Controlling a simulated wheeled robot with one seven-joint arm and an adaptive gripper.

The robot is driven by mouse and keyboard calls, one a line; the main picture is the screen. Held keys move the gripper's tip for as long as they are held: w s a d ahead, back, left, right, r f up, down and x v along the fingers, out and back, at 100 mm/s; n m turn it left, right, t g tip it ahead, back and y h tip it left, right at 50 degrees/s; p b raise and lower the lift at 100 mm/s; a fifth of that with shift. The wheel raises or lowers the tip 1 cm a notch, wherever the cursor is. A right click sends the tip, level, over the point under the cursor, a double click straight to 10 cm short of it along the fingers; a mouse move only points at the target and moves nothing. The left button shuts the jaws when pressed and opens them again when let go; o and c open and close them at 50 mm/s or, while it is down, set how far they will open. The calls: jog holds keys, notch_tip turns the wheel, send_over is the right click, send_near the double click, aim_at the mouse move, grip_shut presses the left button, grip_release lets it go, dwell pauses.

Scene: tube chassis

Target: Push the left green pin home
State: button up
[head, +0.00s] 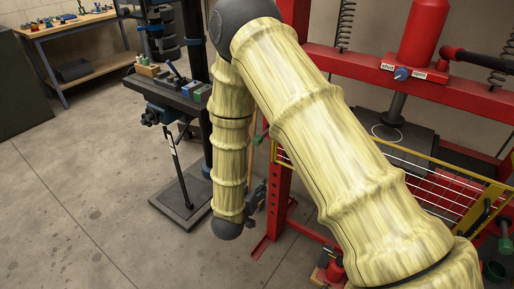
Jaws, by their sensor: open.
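The left green pin (259,140) shows as a small green end at the left side of the red press's left post (276,170), just right of my arm. How deep it sits cannot be made out. A second green pin end (505,244) shows at the far right edge by the yellow guard. My gripper (258,192) is a small dark shape, partly hidden behind my arm's lower end. It is open, below the left pin and apart from it. Nothing can be seen between its fingers.
The red press frame (340,62) with a red cylinder (424,35) fills the right. A yellow-framed guard (450,178) spans its front. A drill stand with a dark base (186,206) stands left of my arm. A workbench (75,30) is at far left. Floor at left is clear.

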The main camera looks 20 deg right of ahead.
aim_at(255, 143)
jog(key=w+a+r+m+h+b, duration=0.1)
jog(key=w+a+r+m+h, duration=0.15)
jog(key=r, duration=0.35)
jog(key=w+a+r+m+h+b, duration=0.1)
jog(key=r+m+h, duration=0.15)
jog(key=r, duration=0.35)
jog(key=shift+n+h, duration=0.5)
jog(key=x, duration=1)
jog(key=shift+w+d, duration=0.1)
jog(key=shift+d, duration=0.1)
grip_shut()
